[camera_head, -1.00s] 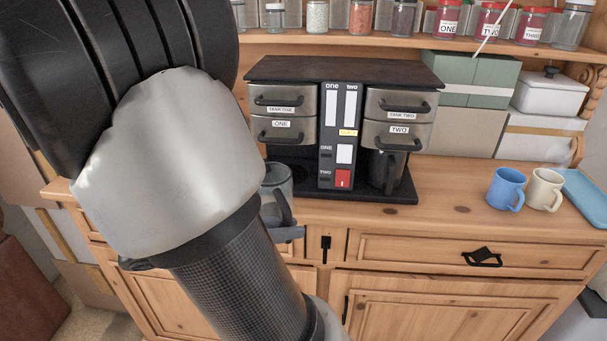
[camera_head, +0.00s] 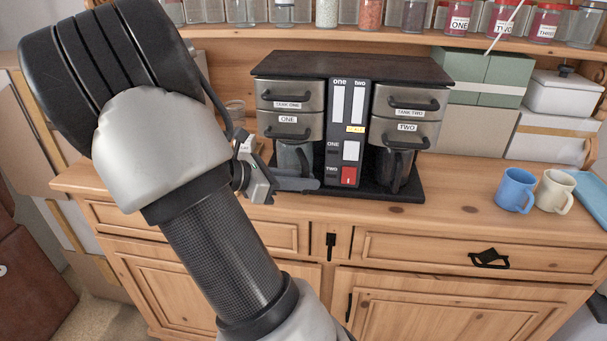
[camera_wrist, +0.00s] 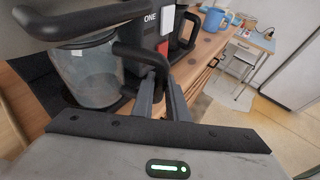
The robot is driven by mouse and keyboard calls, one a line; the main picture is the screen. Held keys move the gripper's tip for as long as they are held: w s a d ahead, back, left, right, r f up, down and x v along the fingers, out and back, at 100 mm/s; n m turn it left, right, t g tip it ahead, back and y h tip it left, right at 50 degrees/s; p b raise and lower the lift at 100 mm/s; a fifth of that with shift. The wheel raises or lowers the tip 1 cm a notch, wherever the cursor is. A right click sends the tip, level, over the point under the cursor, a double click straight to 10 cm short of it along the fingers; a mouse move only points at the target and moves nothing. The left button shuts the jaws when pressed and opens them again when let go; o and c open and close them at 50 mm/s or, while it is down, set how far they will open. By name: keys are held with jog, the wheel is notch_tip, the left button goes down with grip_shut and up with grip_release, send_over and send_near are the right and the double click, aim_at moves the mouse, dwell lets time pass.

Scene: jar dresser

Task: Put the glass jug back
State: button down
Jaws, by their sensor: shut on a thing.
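The glass jug (camera_head: 292,158) is upright in the left bay of the black and steel coffee machine (camera_head: 352,68), below the filter drawer marked ONE. It is partly hidden behind my gripper (camera_head: 304,184). In the wrist view the clear jug (camera_wrist: 88,76) has a black handle (camera_wrist: 130,60), and my gripper (camera_wrist: 160,92) is shut on the handle's lower part. I cannot tell whether the jug's base touches the machine's plate. A second jug (camera_head: 390,168) with a black handle stands in the right bay under TWO.
A blue mug (camera_head: 513,188) and a cream mug (camera_head: 553,190) stand on the dresser top to the right, beside a blue tray (camera_head: 592,205). Jars line the shelf above. Green boxes (camera_head: 480,77) and a white pot (camera_head: 560,92) are at the back right.

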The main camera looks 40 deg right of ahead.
aim_at(298, 163)
jog(key=shift+w+d, duration=1)
jog(key=shift+w, duration=0.1)
jog(key=shift+w+d+f, duration=0.15)
jog(key=shift+w, duration=0.05)
jog(key=shift+f, duration=0.1)
jog(key=shift+f, duration=0.2)
jog(key=c, duration=1.7)
grip_release()
jog(key=shift+c, duration=0.2)
